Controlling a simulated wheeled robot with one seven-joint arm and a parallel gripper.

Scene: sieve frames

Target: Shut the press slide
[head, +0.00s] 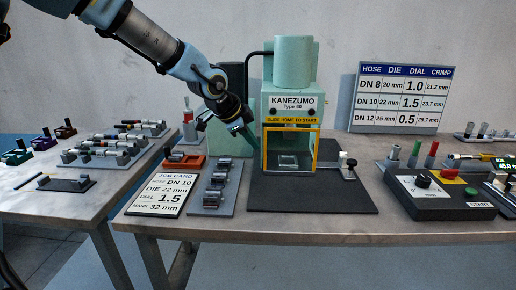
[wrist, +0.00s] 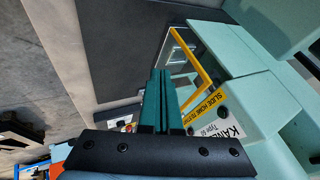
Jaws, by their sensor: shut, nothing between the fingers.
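The mint-green press (head: 294,75) marked KANEZUMO stands on a dark base plate on the bench. A yellow frame (head: 264,150) labelled "SLIDE HOME TO START" surrounds its front opening. A light metal block (head: 288,161) sits inside. Which part is the slide, and how far it stands open, I cannot tell for sure. My gripper (head: 248,139) is beside the press's left side, near the yellow frame, its teal fingers together and empty. In the wrist view the shut fingers (wrist: 159,75) point towards the dark base plate, left of the yellow frame (wrist: 202,60); contact is unclear.
A control box (head: 437,190) is at right. The base plate's front is clear.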

